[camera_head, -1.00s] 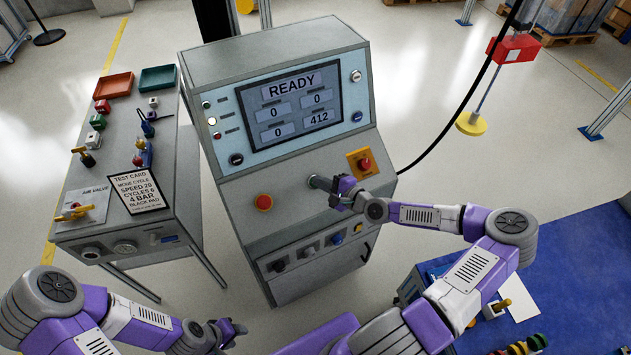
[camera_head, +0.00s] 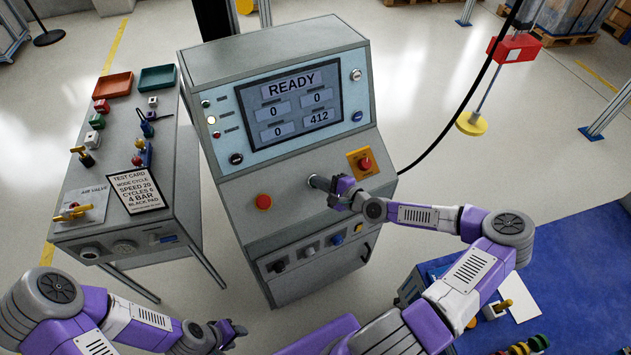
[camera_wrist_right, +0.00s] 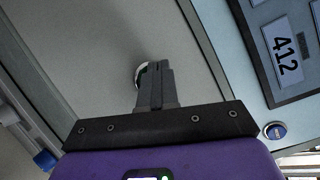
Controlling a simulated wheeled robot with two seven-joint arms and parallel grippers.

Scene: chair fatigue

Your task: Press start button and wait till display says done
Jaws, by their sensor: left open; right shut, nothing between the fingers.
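The grey test machine (camera_head: 270,65) has a display (camera_head: 292,103) that reads READY, with zeros in three boxes and 412 in the fourth. My right gripper (camera_head: 316,181) is shut and empty at the sloped panel between the red button (camera_head: 263,202) and the red knob on a yellow plate (camera_head: 365,163). In the right wrist view its shut fingers (camera_wrist_right: 157,70) cover most of a round silver-rimmed button (camera_wrist_right: 140,75). Whether they touch it I cannot tell. My left gripper (camera_head: 238,331) is open and empty, low in front of the machine.
A side bench (camera_head: 185,200) at the left holds trays, small parts, valves and a test card (camera_head: 138,190). A black cable (camera_head: 450,125) curves down at the machine's right. A blue mat (camera_head: 585,260) lies at the right. Selector knobs line the lower panel.

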